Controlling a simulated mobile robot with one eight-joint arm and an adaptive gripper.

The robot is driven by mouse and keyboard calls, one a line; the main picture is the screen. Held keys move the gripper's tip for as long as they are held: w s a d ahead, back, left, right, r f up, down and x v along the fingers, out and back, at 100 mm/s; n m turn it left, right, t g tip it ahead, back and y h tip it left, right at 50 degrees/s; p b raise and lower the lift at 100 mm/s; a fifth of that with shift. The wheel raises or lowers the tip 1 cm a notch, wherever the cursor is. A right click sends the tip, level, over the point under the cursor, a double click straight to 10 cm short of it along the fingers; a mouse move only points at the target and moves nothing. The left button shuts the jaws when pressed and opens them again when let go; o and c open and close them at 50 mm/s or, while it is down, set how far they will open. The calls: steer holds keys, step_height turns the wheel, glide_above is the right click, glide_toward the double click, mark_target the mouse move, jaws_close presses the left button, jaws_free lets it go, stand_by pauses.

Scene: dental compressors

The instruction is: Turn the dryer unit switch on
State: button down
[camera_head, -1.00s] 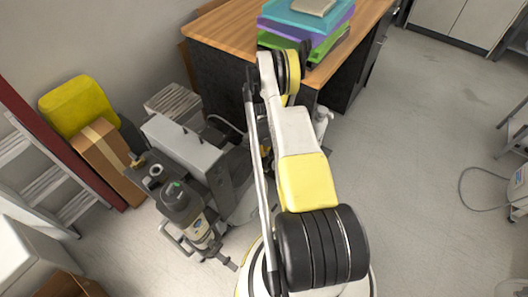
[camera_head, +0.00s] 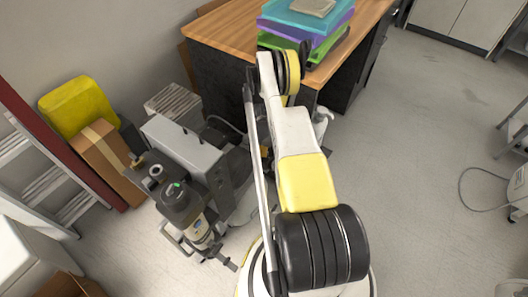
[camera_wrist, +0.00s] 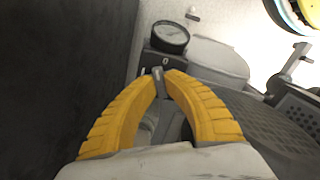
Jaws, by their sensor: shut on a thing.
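In the wrist view the dryer unit switch (camera_wrist: 158,75) is a small grey lever in front of a dark panel with a pale "0" mark. A round gauge (camera_wrist: 172,36) sits just beyond the panel. My gripper (camera_wrist: 160,80) has its two yellow fingers closed around the lever, with their tips touching its sides. In the head view the compressor and dryer equipment (camera_head: 190,150) stands on the floor left of my arm. My arm and the equipment hide the switch and most of my gripper there.
A wooden-topped desk (camera_head: 222,28) with stacked coloured trays stands behind. A cardboard box (camera_head: 108,160), a yellow container (camera_head: 76,105) and a ladder (camera_head: 45,185) are at the left. A dark surface (camera_wrist: 55,70) lies close left of my gripper. The floor at right is mostly clear.

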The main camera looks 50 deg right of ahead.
steer(key=n, duration=0.6)
steer(key=shift+n, duration=0.3)
steer(key=n, duration=0.6)
steer(key=shift+a, duration=0.1)
stand_by(0.3)
steer(key=c, duration=1.5)
jaws_free()
steer(key=shift+o, duration=0.2)
step_height(320, 180, up, 12)
